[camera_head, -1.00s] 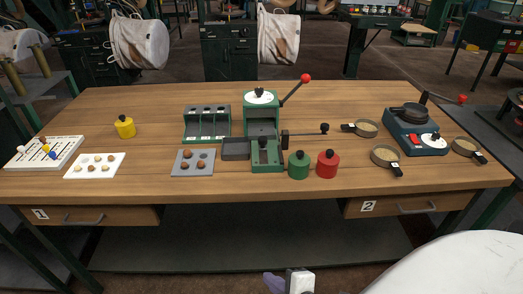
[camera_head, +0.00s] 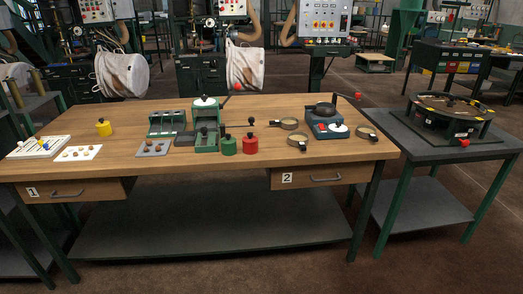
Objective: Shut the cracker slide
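The green cracker (camera_head: 206,128) stands upright near the middle of the wooden table, with a white round top and a lever ending in a red knob (camera_head: 237,87). A dark shallow tray (camera_head: 183,139) sits against its left side. A dark rod with a black knob (camera_head: 251,121) is at its right side. Which part is the slide, and how far open it is, is too small to tell. Neither of my grippers is in view.
A dark side table (camera_head: 450,150) bears a round machine.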

